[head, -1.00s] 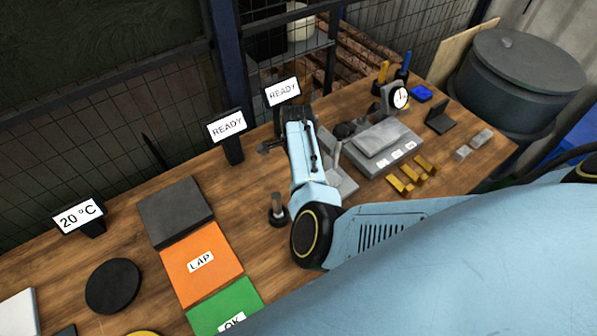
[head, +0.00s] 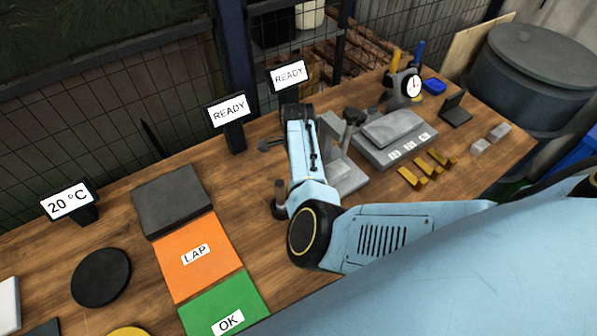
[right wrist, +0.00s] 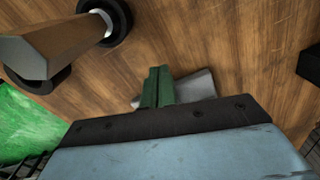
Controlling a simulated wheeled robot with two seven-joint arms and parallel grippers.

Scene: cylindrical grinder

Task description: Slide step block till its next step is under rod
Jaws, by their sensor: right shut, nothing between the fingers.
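My right arm reaches over the bench in the head view, and its forearm hides the gripper there. In the right wrist view my right gripper (right wrist: 157,78) has its green fingers shut and empty, close above the wood. A grey piece (right wrist: 197,86) lies just beyond and beside the fingertips; I cannot tell whether they touch it. In the head view a grey block with an upright plate (head: 346,178) stands right of my forearm, partly hidden, with a black knob above it. I cannot tell for certain which piece is the step block or the rod. My left gripper is out of view.
A dark-based post (head: 279,198) stands left of my forearm, very near it. A grey slab (head: 172,200), an orange LAP mat (head: 196,262) and a green OK mat (head: 225,305) lie left. A grey machine base (head: 395,145) and brass pieces (head: 427,168) are right.

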